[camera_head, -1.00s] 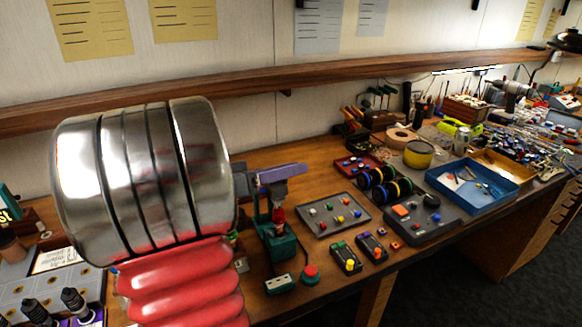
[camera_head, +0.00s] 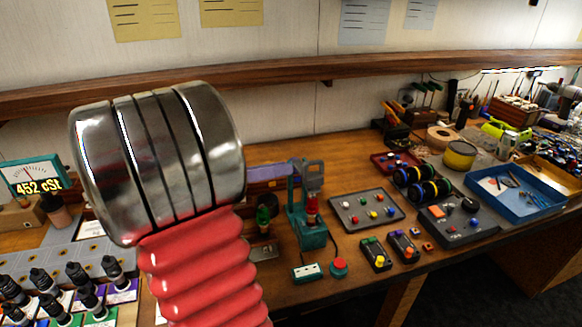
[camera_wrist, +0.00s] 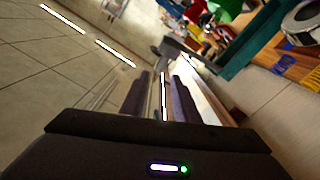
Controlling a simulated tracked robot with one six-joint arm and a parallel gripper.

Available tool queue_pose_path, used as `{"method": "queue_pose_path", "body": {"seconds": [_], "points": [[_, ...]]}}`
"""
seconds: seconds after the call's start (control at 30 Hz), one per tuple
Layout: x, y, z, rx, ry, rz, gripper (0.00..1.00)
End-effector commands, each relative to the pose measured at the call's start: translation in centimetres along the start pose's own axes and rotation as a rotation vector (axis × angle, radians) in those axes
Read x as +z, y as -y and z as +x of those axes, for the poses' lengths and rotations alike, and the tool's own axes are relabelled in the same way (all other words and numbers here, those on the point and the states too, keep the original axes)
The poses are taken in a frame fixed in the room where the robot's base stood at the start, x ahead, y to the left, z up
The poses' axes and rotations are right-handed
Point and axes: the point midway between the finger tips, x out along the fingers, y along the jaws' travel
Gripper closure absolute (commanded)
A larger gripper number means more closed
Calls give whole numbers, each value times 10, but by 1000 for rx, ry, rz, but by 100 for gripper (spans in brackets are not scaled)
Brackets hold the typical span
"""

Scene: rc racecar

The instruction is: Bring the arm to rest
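My arm, a metal cylinder on a red ribbed sleeve, fills the left of the head view, raised above the workbench (camera_head: 345,160). My gripper (camera_head: 288,170) shows past the cylinder as a purple-grey bar, level with the top of a teal press (camera_head: 308,225); I cannot tell how far apart they are. In the wrist view, my gripper's two dark fingers (camera_wrist: 160,82) stand apart with a narrow gap. A bright strip shows through the gap, and nothing is held between them. Most of the gripper is hidden behind the cylinder in the head view.
Button trays (camera_head: 345,217), dark wheels (camera_head: 425,190) and a blue bin (camera_head: 470,189) cover the right of the bench. Dark shock absorbers (camera_head: 75,275) stand at lower left, with a meter (camera_head: 30,177) behind. A wooden shelf (camera_head: 290,78) runs along the wall.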

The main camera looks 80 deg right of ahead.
Motion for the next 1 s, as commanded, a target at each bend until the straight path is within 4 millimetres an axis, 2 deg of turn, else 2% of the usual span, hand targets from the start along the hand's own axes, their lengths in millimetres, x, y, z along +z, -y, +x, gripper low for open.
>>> {"method": "queue_pose_path", "body": {"seconds": [0.2, 1.0], "points": [[0, 0, -10, 0, 0, 0, 72], [2, -1, -13, -14, 14, -15, 72]]}}
